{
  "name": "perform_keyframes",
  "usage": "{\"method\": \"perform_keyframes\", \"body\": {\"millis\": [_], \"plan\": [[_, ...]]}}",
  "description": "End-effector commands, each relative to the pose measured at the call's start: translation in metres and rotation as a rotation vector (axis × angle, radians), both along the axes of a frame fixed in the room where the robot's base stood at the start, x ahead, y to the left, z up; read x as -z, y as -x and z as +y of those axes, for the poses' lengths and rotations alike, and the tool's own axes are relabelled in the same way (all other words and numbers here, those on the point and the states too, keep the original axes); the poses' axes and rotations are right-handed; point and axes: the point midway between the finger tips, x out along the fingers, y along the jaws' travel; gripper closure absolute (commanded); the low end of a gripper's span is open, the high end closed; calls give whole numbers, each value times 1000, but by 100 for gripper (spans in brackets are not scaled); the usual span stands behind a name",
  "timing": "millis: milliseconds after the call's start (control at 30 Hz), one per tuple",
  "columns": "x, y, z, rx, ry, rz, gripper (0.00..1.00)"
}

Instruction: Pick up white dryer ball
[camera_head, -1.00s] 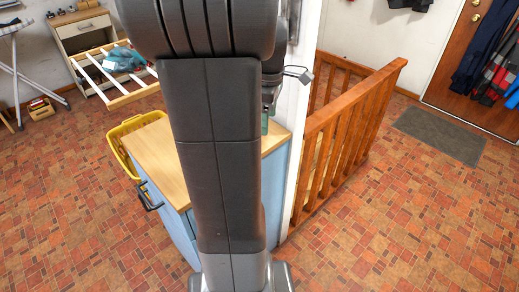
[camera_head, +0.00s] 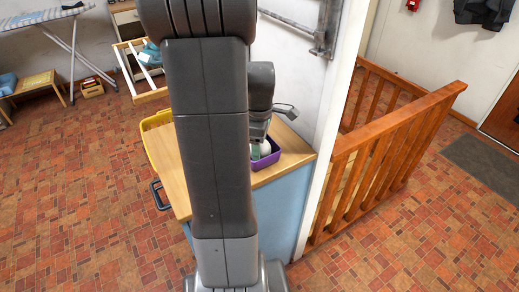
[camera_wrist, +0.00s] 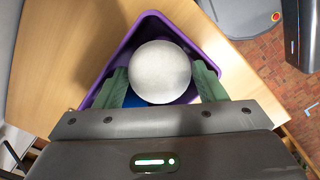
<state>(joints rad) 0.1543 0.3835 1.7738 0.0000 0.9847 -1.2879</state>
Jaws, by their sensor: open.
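The white dryer ball (camera_wrist: 160,72) sits inside a purple tub (camera_wrist: 124,50) in the wrist view. In the head view the ball (camera_head: 265,149) and the tub (camera_head: 267,163) show only partly, beside my arm. My gripper (camera_wrist: 162,84) is open, with one green finger on each side of the ball. Its fingers reach into the tub; I cannot tell whether they touch the ball. A bit of blue shows under the ball, otherwise hidden.
The tub stands on the wooden top of a blue cabinet (camera_head: 292,150), close to a white wall post. A wooden railing (camera_head: 385,150) stands at the right. The tiled floor is open in front.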

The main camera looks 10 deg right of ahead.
Motion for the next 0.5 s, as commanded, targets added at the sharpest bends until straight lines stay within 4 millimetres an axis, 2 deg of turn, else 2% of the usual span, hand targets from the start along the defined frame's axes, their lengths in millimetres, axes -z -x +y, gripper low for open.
{"method": "perform_keyframes", "body": {"millis": [67, 200, 500], "plan": [[0, 0, 0, 0, 0, 0, 36], [0, 0, 0, 0, 0, 0, 63], [-1, 0, 0, 0, 0, -1, 63]]}}
